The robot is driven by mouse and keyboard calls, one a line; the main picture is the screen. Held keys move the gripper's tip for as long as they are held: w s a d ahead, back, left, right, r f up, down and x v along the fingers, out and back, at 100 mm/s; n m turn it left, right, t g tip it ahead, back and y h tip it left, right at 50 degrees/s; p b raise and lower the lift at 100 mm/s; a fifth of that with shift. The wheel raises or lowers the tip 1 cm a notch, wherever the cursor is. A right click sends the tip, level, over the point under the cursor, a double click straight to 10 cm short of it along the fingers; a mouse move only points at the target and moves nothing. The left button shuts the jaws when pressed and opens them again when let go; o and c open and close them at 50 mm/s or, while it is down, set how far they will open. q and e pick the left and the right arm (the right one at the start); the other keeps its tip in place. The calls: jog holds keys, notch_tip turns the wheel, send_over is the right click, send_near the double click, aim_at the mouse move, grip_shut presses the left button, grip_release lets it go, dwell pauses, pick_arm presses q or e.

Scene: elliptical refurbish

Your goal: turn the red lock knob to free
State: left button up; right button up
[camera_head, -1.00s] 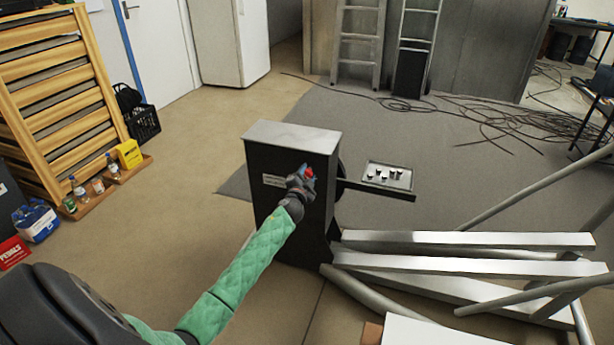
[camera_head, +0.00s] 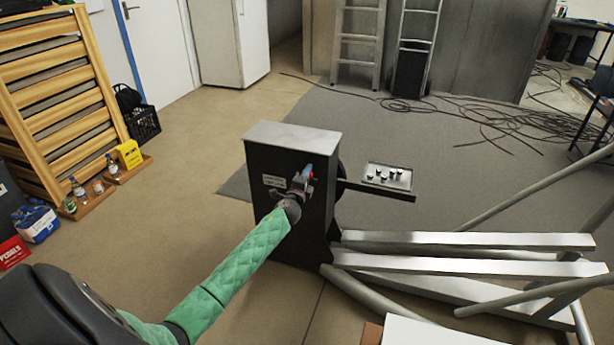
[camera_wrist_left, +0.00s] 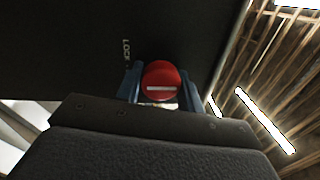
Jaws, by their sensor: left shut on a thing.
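The red lock knob (camera_wrist_left: 162,78) is a round red disc with a white bar, on the black face of the cabinet (camera_head: 292,232). In the head view only a small bit of the knob (camera_head: 309,170) shows past my fingers. My left gripper (camera_head: 305,175) is shut on the knob, with one blue finger on each side of it in the left wrist view (camera_wrist_left: 160,88). White lettering reading "LOCK" (camera_wrist_left: 126,50) shows on the black face near the knob. The right gripper is not in view.
Metal beams and tubes (camera_head: 470,242) lie to the right. Open floor (camera_head: 190,150) is to the left of the cabinet.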

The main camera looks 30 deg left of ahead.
pick_arm(q)
jog(key=shift+f+m, duration=0.1)
jog(key=shift+m, duration=0.2)
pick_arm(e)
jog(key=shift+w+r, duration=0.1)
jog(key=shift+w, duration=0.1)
pick_arm(q)
jog(key=shift+d, duration=0.1)
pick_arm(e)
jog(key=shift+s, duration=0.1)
pick_arm(q)
jog(key=o, duration=0.7)
jog(key=shift+o, duration=1.4)
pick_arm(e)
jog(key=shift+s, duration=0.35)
pick_arm(q)
jog(key=shift+s, duration=0.15)
jog(key=v, duration=0.7)
jog(key=shift+s, duration=0.25)
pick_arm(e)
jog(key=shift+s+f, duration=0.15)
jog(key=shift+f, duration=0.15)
